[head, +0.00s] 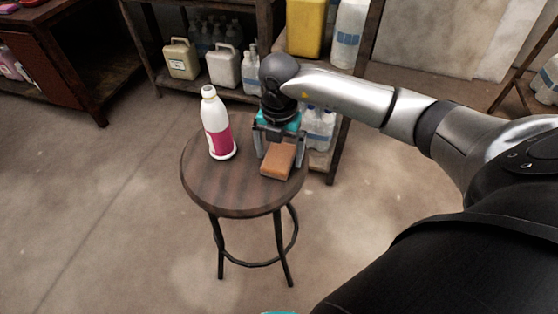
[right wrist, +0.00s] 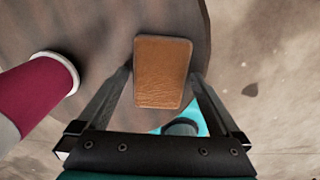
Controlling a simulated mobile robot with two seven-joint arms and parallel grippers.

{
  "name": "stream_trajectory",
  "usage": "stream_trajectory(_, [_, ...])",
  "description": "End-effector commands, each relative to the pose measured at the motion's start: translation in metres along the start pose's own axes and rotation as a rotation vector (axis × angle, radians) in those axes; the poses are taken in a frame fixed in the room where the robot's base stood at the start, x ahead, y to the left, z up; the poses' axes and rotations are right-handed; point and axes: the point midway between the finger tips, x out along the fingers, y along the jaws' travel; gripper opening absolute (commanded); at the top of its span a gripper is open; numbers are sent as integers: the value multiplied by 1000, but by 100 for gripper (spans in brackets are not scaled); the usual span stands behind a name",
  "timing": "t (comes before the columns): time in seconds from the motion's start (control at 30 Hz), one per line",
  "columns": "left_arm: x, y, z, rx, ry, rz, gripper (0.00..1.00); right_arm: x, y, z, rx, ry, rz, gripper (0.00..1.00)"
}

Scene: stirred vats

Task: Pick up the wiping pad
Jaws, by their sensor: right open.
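The wiping pad (head: 278,161) is an orange-brown block lying on a round dark wooden stool (head: 215,187), near the right of its top. It also shows in the right wrist view (right wrist: 162,72), between the fingers' far ends. My right gripper (head: 272,156) is open, with its fingers on either side of the near part of the pad. I see no grip on the pad. I cannot tell whether the fingertips touch the stool top. My left gripper is not in the head view, though a small teal piece shows at its bottom edge.
A white bottle with a magenta label (head: 216,124) stands upright on the stool, just left of the gripper. Behind is a shelf with jugs (head: 223,67) and bottles. A dark cabinet (head: 75,55) stands at the back left. The floor around the stool is clear.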

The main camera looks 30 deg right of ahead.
Motion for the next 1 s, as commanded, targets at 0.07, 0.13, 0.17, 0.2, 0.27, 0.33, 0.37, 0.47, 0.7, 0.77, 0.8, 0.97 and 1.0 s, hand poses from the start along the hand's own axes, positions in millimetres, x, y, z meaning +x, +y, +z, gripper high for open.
stream_trajectory(0.07, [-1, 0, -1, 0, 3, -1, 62, 2, 0, 0, -1, 0, 0, 100])
stream_trajectory(0.13, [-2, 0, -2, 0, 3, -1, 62, 2, 0, 0, -1, 0, 0, 100])
stream_trajectory(0.17, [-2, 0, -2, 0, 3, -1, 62, 2, 0, 0, -1, 0, 0, 100])
stream_trajectory(0.2, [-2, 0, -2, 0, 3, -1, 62, 2, 0, 0, -1, 0, 0, 100])
stream_trajectory(0.27, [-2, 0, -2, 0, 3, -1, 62, 2, 0, 0, -1, 0, 0, 100])
stream_trajectory(0.33, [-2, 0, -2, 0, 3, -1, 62, 2, 0, 0, -1, 1, 0, 94])
stream_trajectory(0.37, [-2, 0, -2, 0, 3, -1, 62, 2, 0, 0, -1, 1, 0, 91])
stream_trajectory(0.47, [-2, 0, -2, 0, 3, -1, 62, 2, 0, 0, -1, 1, 0, 80])
stream_trajectory(0.7, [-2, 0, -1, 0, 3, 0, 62, 2, 0, 0, -1, 1, 0, 53])
stream_trajectory(0.77, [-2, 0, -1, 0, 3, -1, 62, 2, 0, 0, -1, 1, 0, 46])
stream_trajectory(0.8, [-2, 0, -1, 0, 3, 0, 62, 2, 0, 0, -1, 1, 0, 42])
stream_trajectory(0.97, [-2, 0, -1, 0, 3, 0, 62, 2, 0, 0, -1, 1, 0, 26])
stream_trajectory(1.0, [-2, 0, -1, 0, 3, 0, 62, 2, 0, 0, -1, 1, 0, 26])
